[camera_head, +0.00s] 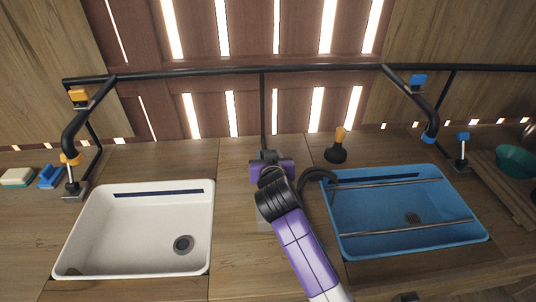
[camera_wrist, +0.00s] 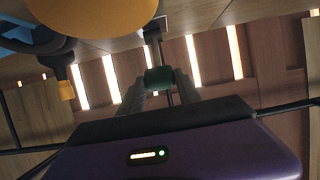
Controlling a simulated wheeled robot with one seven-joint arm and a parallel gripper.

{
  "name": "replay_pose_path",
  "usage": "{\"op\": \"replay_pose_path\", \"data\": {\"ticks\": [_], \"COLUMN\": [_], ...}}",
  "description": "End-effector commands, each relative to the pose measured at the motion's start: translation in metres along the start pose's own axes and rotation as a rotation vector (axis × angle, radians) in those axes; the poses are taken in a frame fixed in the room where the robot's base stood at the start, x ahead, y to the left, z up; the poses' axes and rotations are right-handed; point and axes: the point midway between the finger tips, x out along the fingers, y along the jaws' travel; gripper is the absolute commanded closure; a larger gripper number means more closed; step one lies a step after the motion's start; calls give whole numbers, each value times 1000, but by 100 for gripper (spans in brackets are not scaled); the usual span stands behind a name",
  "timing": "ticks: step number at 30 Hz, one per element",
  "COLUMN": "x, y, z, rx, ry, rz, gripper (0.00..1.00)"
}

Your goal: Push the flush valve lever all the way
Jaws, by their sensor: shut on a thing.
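My gripper (camera_wrist: 160,84) shows in the wrist view, with its two grey fingers close on a small dark green grip. I take this to be the flush valve lever (camera_wrist: 159,73). A thin dark pipe runs behind it. In the head view my gripper (camera_head: 268,157) is at the middle of the counter, between the two basins, at the foot of the vertical pipe (camera_head: 263,110). My purple wrist and arm hide most of the valve there, so how far the lever is pushed cannot be told.
A white basin (camera_head: 92,232) is on the left and a blue basin (camera_head: 352,250) with bars on the right. A black plunger (camera_head: 336,154) with an orange handle stands right of my gripper. A dark horizontal pipe (camera_head: 310,69) crosses behind. A yellowish round shape (camera_wrist: 92,14) fills the wrist view's top.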

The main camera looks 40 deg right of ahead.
Motion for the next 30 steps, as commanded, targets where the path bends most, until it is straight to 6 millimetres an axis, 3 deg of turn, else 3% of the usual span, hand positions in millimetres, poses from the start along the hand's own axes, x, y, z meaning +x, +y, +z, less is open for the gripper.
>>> {"op": "replay_pose_path", "data": {"ticks": [1,8,9,12,23,30], "x": [1,2,2,2,-3,-38], "y": [0,0,0,0,0,0], "z": [8,9,9,7,4,5], "rx": [-2,-2,-2,-2,-1,-2], "ry": [-16,-18,-18,-15,-7,-8], "rz": [1,1,1,1,0,-1], "gripper": [100,100,52,38,38,38]}}
